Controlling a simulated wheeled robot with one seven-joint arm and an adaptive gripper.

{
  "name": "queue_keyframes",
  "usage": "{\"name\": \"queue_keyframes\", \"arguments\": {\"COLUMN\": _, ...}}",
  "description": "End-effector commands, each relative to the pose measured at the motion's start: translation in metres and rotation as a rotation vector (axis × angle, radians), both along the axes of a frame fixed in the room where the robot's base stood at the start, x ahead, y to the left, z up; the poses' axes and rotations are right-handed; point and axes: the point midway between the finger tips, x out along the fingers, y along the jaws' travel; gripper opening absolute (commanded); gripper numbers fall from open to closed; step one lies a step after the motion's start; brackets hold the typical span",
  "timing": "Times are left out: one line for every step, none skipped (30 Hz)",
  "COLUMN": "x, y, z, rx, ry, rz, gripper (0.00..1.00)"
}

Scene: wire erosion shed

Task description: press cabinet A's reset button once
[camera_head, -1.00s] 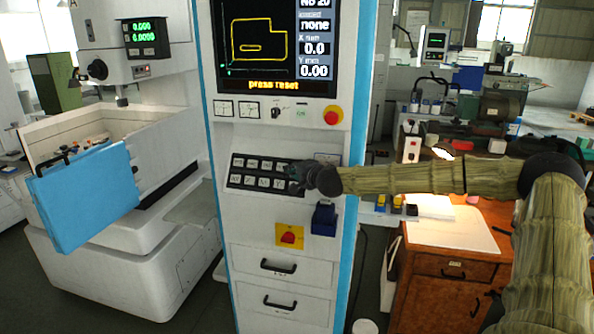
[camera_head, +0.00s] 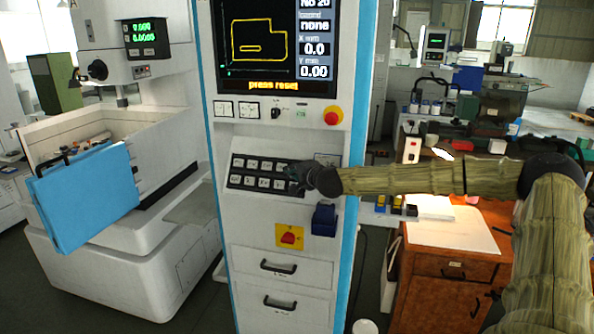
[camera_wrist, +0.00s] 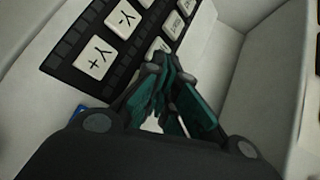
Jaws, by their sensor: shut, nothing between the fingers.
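The tall white cabinet (camera_head: 285,137) with blue edges stands in the middle of the head view. Its screen (camera_head: 275,45) reads "press reset" in yellow letters along the bottom. A dark keypad (camera_head: 236,181) with two rows of white keys sits on its sloping panel. My gripper (camera_head: 297,176) is shut and empty at the right end of the keypad, hiding the keys there. In the wrist view the shut fingertips (camera_wrist: 165,66) lie over the keypad edge, close to its keys; contact cannot be told. Keys marked Y+ (camera_wrist: 95,58) and Y- (camera_wrist: 123,18) show beside them. I cannot make out a reset label.
Below are a yellow plate with a red switch (camera_head: 289,236), a blue box (camera_head: 324,219) and two drawers (camera_head: 281,267). A white machine (camera_head: 120,250) stands left, a wooden desk (camera_head: 450,275) right.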

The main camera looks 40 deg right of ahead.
Motion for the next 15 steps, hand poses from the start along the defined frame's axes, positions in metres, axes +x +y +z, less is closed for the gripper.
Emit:
{"name": "queue_keyframes", "arguments": {"x": 0.0001, "y": -0.0001, "z": -0.0003, "rx": 0.000, "ry": 0.000, "rz": 0.000, "gripper": 0.00}}
{"name": "queue_keyframes", "arguments": {"x": 0.0003, "y": -0.0003, "z": -0.0005, "rx": 0.000, "ry": 0.000, "rz": 0.000, "gripper": 0.00}}
{"name": "queue_keyframes", "arguments": {"x": 0.0007, "y": -0.0007, "z": -0.0011, "rx": 0.000, "ry": 0.000, "rz": 0.000, "gripper": 0.00}}
{"name": "queue_keyframes", "arguments": {"x": 0.0011, "y": -0.0011, "z": -0.0016, "rx": 0.000, "ry": 0.000, "rz": 0.000, "gripper": 0.00}}
{"name": "queue_keyframes", "arguments": {"x": 0.0015, "y": -0.0016, "z": -0.0022, "rx": 0.000, "ry": 0.000, "rz": -0.001, "gripper": 0.00}}
{"name": "queue_keyframes", "arguments": {"x": 0.0022, "y": -0.0022, "z": -0.0029, "rx": -0.001, "ry": -0.001, "rz": -0.001, "gripper": 0.00}}
{"name": "queue_keyframes", "arguments": {"x": 0.0027, "y": -0.0027, "z": -0.0034, "rx": -0.001, "ry": -0.001, "rz": -0.001, "gripper": 0.00}}
{"name": "queue_keyframes", "arguments": {"x": 0.0033, "y": -0.0031, "z": -0.0038, "rx": -0.001, "ry": -0.001, "rz": -0.001, "gripper": 0.00}}
{"name": "queue_keyframes", "arguments": {"x": 0.0039, "y": -0.0036, "z": -0.0042, "rx": -0.001, "ry": -0.001, "rz": 0.000, "gripper": 0.00}}
{"name": "queue_keyframes", "arguments": {"x": 0.0041, "y": -0.0038, "z": -0.0043, "rx": -0.001, "ry": -0.001, "rz": 0.000, "gripper": 0.00}}
{"name": "queue_keyframes", "arguments": {"x": 0.0043, "y": -0.0040, "z": -0.0043, "rx": -0.001, "ry": -0.001, "rz": 0.000, "gripper": 0.00}}
{"name": "queue_keyframes", "arguments": {"x": 0.0045, "y": -0.0041, "z": -0.0041, "rx": -0.001, "ry": -0.001, "rz": 0.000, "gripper": 0.00}}
{"name": "queue_keyframes", "arguments": {"x": 0.0044, "y": -0.0041, "z": -0.0039, "rx": -0.001, "ry": -0.001, "rz": 0.000, "gripper": 0.00}}
{"name": "queue_keyframes", "arguments": {"x": 0.0043, "y": -0.0041, "z": -0.0038, "rx": -0.001, "ry": -0.001, "rz": 0.000, "gripper": 0.00}}
{"name": "queue_keyframes", "arguments": {"x": 0.0043, "y": -0.0042, "z": -0.0039, "rx": 0.000, "ry": 0.000, "rz": 0.000, "gripper": 0.00}}
